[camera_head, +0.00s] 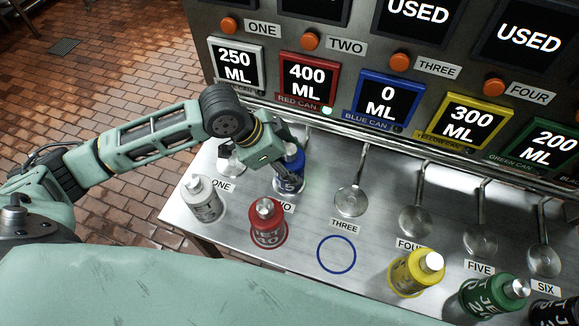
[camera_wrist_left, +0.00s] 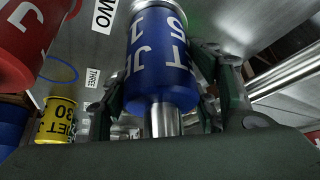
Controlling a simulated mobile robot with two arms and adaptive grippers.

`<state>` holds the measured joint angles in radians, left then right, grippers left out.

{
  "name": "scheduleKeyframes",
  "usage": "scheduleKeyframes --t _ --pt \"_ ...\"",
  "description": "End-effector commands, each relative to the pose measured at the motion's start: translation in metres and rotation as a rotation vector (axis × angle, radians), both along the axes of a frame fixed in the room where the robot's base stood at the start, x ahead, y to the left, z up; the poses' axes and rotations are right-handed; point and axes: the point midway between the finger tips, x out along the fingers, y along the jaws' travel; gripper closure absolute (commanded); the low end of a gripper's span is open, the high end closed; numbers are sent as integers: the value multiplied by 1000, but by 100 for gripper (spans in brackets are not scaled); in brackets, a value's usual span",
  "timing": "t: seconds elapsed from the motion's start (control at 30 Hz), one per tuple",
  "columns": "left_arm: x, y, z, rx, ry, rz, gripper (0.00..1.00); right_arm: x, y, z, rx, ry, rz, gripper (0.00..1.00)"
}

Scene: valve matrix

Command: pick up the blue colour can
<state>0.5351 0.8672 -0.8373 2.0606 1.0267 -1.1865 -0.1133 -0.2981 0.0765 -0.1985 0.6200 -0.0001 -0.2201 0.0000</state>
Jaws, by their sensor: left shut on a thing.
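The blue can (camera_head: 289,183) stands upright at the spot labelled TWO, under the machine's panel. My left gripper (camera_head: 287,158) reaches it from above and behind and is shut on its upper part. In the left wrist view, the blue can (camera_wrist_left: 160,58) sits between the two fingers, with its silver neck pointing toward the camera. I cannot tell whether its base touches the counter. My right gripper is not in view.
On the metal counter (camera_head: 300,236) stand a white can (camera_head: 203,200), a red can (camera_head: 268,222), a yellow can (camera_head: 416,272) and a green can (camera_head: 489,299). An empty blue ring (camera_head: 337,254) lies between the red and yellow cans.

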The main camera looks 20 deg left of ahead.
Motion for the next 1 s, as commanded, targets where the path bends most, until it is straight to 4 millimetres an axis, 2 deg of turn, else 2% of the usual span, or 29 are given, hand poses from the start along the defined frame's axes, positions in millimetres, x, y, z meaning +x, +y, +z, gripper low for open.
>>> scheduleKeyframes --t 0.03,0.13,0.47,0.73,0.87,1.0 --pt "0 0 0 0 0 0 63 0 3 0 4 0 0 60" --pt "0 0 0 0 0 0 72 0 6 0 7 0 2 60" --pt "1 0 2 -2 -4 0 100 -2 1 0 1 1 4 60" --pt "2 0 8 -2 -6 0 100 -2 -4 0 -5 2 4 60" --pt "2 0 27 -3 -10 0 100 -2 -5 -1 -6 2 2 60" --pt "2 0 55 -3 -11 -1 100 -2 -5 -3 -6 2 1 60"
